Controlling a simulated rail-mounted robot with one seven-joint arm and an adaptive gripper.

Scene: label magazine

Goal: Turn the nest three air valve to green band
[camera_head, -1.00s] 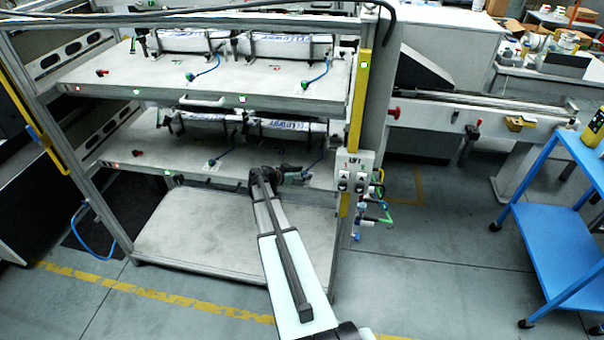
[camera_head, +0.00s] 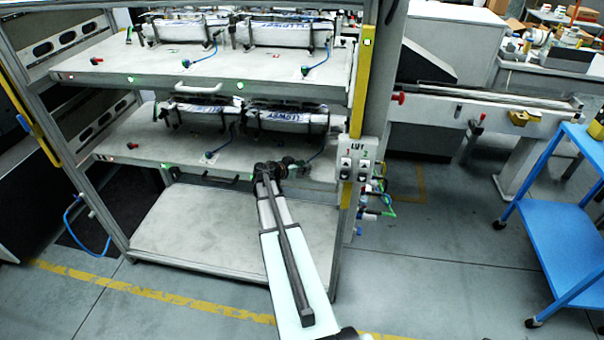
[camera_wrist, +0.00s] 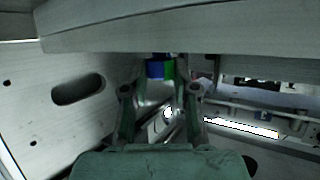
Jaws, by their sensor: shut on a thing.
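My gripper (camera_head: 268,170) is at the front edge of the lower shelf (camera_head: 140,150), right of its middle. In the wrist view my gripper (camera_wrist: 161,75) is shut on a small knob (camera_wrist: 161,69) with a blue part at left and a green part at right. The knob sits just below a grey shelf edge. Its base and pointer are hidden, so I cannot tell which band it is set to. In the head view my arm hides this valve. Another valve (camera_head: 209,154), with a blue hose, stands to its left on the same shelf.
The upper shelf (camera_head: 150,70) overhangs the lower one and carries wrapped packs (camera_head: 280,36). A grey bottom tray (camera_head: 200,230) lies below. The lift switch box (camera_head: 354,165) and yellow-marked post stand close right of my arm. A blue cart (camera_head: 560,190) is farther right.

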